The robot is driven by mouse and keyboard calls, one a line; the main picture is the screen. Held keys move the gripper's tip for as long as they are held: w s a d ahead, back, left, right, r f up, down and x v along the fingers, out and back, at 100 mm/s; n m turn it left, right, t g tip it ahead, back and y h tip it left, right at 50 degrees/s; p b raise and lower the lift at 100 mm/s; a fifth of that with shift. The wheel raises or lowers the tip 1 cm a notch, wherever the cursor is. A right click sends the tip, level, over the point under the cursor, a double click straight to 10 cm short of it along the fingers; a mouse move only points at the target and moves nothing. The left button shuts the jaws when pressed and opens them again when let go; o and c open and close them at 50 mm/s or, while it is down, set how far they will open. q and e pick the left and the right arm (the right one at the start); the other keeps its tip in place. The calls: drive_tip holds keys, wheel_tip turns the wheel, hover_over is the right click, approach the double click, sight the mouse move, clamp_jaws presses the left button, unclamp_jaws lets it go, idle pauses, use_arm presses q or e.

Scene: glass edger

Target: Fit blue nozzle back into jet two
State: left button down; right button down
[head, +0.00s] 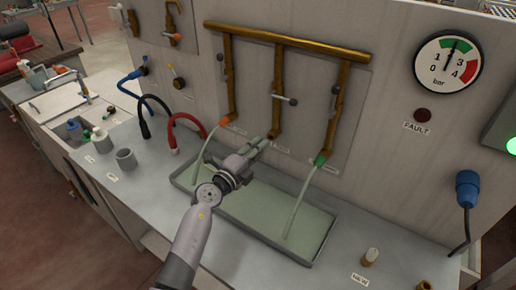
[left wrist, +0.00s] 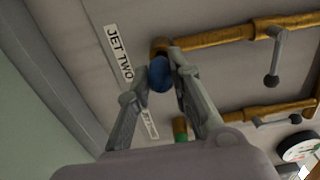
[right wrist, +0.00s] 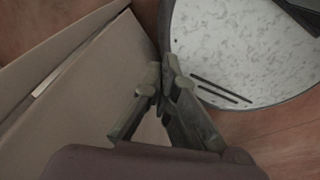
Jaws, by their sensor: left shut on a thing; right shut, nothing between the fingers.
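The blue nozzle (left wrist: 159,75) is between the fingertips of my left gripper (left wrist: 160,72), which is shut on it. It sits right against the open end of the middle brass pipe (left wrist: 160,46), beside the JET TWO label (left wrist: 119,53). I cannot tell whether it is seated in the pipe or only touching. In the head view my left gripper (head: 254,150) reaches up under the middle pipe (head: 275,115), and the nozzle is hidden there. My right gripper (right wrist: 163,85) is shut and empty, away from the bench.
Jets stream from the left pipe's orange nozzle (head: 231,119) and the right pipe's green nozzle (head: 320,160), on either side of my left gripper. A shallow tray (head: 325,238) lies below. Red and black hoses (head: 186,120) curve at the left. A round speckled top (right wrist: 245,45) is near my right gripper.

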idle(0.6)
use_arm(q)
drive_tip(key=shift+p, duration=0.35)
drive_tip(key=shift+b+x, duration=0.3)
drive_tip(key=shift+x, duration=1.3)
drive_tip(key=c, duration=1.4)
unclamp_jaws()
drive_tip(key=shift+o, duration=0.2)
